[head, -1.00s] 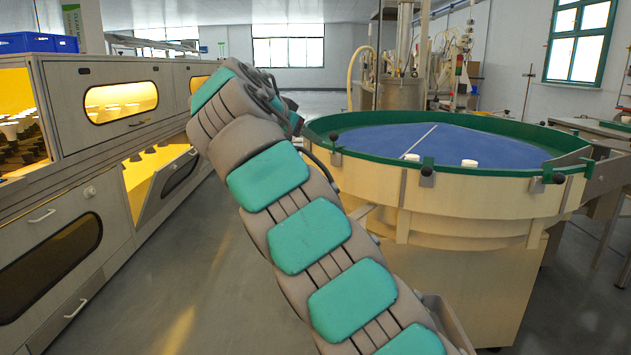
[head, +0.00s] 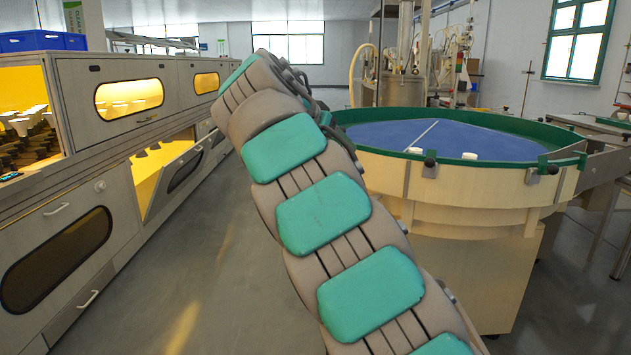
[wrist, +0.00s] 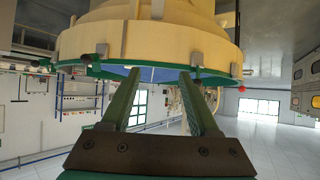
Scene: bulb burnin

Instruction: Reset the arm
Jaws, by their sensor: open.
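My arm crosses the middle of the head view, bent and raised, with grey links and teal pads. My gripper is hidden in the head view. In the wrist view my gripper (wrist: 160,98) is open, its two green fingers apart with nothing between them. The wrist picture is upside down, and the round table shows ahead of the fingers.
The round table (head: 430,185) with a green rim and blue top stands at right, two small white pieces (head: 469,156) near its edge. A long cabinet (head: 75,185) with lit yellow windows and an open flap runs along the left. Grey floor (head: 215,270) lies clear between them.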

